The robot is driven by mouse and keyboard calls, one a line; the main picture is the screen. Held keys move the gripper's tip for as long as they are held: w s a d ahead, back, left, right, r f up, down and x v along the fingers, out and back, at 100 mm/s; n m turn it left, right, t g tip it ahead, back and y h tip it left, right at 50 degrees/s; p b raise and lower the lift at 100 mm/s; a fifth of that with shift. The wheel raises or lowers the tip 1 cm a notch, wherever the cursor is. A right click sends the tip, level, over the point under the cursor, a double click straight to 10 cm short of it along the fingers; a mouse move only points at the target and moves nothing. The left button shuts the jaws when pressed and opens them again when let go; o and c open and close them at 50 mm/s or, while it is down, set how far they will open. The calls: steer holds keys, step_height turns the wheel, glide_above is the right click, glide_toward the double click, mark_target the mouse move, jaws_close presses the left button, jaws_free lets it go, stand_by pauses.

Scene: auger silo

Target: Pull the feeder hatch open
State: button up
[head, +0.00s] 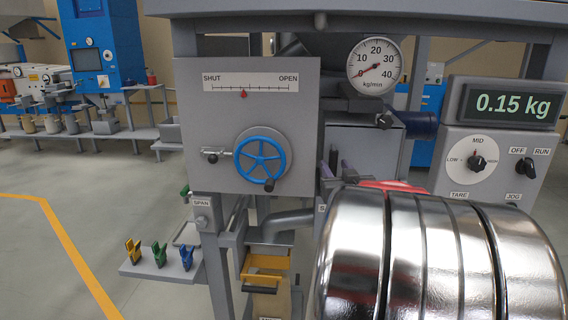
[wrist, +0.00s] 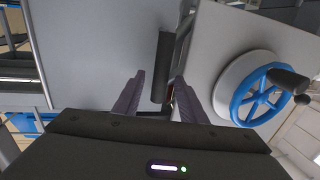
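The feeder hatch seems to be the plain grey panel (head: 368,150) below the dial gauge; no label on it is readable. It seems to be the left grey panel (wrist: 90,50) in the wrist view. A dark upright bar (wrist: 162,66), probably its handle, stands at that panel's edge, and shows small in the head view (head: 333,158). My gripper (wrist: 159,78) is open, with its two fingers apart on either side of the bar's lower end in the picture. I cannot tell whether they touch it. In the head view my gripper (head: 336,178) is partly hidden.
A blue handwheel (head: 258,160) is close beside the hatch, under a SHUT–OPEN scale (head: 250,83) with its red pointer near mid-left. The dial (head: 375,64) points near zero. A display (head: 509,104) reads 0.15 kg. A yellow-edged container (head: 266,270) stands under the spout.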

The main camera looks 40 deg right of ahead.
steer(key=shift+x, duration=1.3)
steer(key=shift+c, duration=0.5)
jaws_close()
steer(key=shift+a, duration=0.1)
